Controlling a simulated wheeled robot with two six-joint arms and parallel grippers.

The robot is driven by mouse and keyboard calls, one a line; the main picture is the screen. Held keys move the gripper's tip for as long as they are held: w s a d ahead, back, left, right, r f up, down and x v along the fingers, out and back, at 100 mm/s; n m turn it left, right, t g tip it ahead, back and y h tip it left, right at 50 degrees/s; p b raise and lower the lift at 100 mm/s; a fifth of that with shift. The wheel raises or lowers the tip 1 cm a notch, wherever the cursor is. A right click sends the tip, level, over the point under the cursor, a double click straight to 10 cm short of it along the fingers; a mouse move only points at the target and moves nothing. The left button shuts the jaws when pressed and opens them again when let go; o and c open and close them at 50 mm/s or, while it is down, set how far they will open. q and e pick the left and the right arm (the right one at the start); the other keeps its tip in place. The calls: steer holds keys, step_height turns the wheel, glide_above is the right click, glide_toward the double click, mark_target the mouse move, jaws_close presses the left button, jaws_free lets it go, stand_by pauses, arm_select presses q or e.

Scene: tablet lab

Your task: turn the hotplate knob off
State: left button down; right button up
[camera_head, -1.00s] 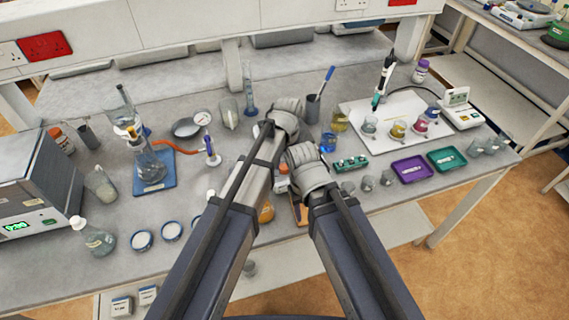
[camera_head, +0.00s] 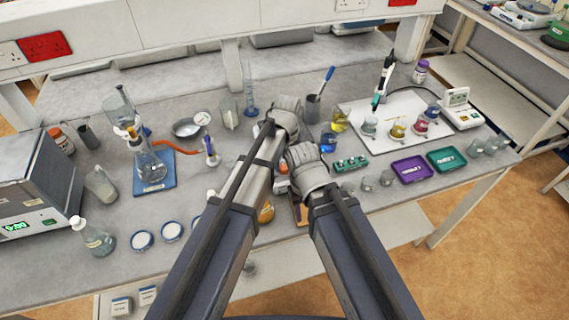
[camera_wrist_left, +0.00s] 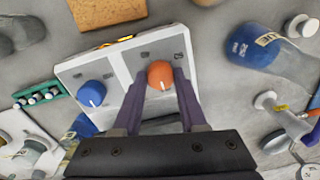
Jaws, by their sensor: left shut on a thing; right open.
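The white hotplate (camera_wrist_left: 116,57) fills the middle of the left wrist view, with a blue knob (camera_wrist_left: 91,93) and an orange knob (camera_wrist_left: 160,75) on its panel. My left gripper (camera_wrist_left: 158,90) is shut on the orange knob, with one purple finger on either side of it. The white line on the orange knob points toward the gripper's palm. In the head view my left gripper (camera_head: 287,112) is the higher one, and its fingertips and the hotplate are hidden by my arms. My right gripper (camera_head: 304,160) is just below it, open, its fingertips hidden.
A flask on a blue stand (camera_head: 155,172) is at the left, near a box with a green display (camera_head: 30,190). Purple (camera_head: 412,168) and green (camera_head: 446,158) trays lie at the right.

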mark_target(285, 167)
arm_select(q)
steer(key=shift+c, duration=2.3)
jaws_free()
steer(key=shift+r, duration=0.1)
step_height(285, 167, up, 8)
steer(key=p, duration=0.8)
steer(key=shift+d, duration=0.15)
steer(key=shift+f, duration=0.25)
